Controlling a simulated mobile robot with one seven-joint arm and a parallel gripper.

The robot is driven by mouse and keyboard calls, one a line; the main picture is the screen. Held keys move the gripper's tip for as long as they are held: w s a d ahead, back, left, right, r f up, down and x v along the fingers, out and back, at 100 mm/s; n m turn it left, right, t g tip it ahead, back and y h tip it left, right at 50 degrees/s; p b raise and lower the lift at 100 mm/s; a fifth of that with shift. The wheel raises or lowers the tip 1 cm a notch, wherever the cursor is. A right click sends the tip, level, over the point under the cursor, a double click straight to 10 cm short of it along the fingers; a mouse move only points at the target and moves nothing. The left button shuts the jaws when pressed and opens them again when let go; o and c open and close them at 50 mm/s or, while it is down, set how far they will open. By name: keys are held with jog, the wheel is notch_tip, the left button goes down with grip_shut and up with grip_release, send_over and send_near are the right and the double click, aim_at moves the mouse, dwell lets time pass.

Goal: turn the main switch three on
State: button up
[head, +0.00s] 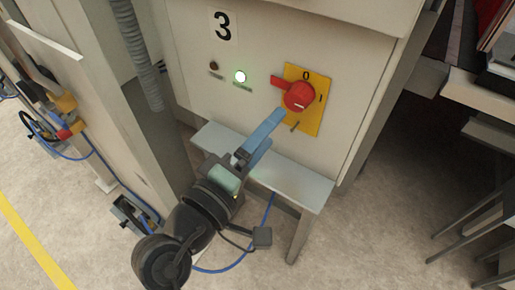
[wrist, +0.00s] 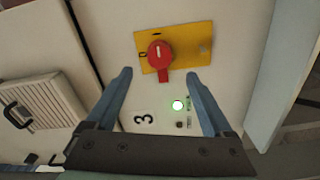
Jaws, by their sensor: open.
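The main switch three (head: 297,96) is a red rotary knob on a yellow plate (head: 314,118) marked 0 at the top and I at the right, on a pale cabinet. Its red grip sticks out to the left in the head view. In the wrist view, the knob (wrist: 160,52) lies ahead of the fingers, its grip pointing down between the tip lines. My gripper (head: 279,113) is open and empty, its blue fingers just below the knob in the head view. The fingers (wrist: 159,73) appear apart from the knob; the exact gap is unclear.
A number 3 label (head: 222,26), a lit whitish-green lamp (head: 240,76) and a dark lamp (head: 213,66) are left of the switch. A pale ledge (head: 300,181) juts out below the panel. A ribbed hose (head: 138,50) hangs at the left.

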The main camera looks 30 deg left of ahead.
jog(key=s, duration=0.2)
jog(key=shift+s, duration=0.35)
jog(key=shift+w+r, duration=0.1)
jog(key=w+d+r+m+t, duration=0.1)
jog(key=w+d+r+m, duration=0.15)
jog(key=r, duration=0.45)
jog(key=w+d+r+m+t, duration=0.2)
jog(key=d+r+m, duration=0.2)
jog(key=r, duration=0.3)
jog(key=w+d+r+m+t, duration=0.1)
jog(key=w+d+r+m, duration=0.15)
jog(key=r, duration=0.45)
jog(key=s+d+r+m+t, duration=0.2)
jog(key=s+d+r+m, duration=0.1)
jog(key=r, duration=0.4)
jog(key=s+d+r+m+t, duration=0.2)
jog(key=s+d+r+t, duration=0.1)
jog(key=r, duration=0.5)
jog(key=shift+s+d+r+m+y, duration=0.25)
jog(key=shift+s+d+m, duration=0.2)
jog(key=shift+d, duration=0.25)
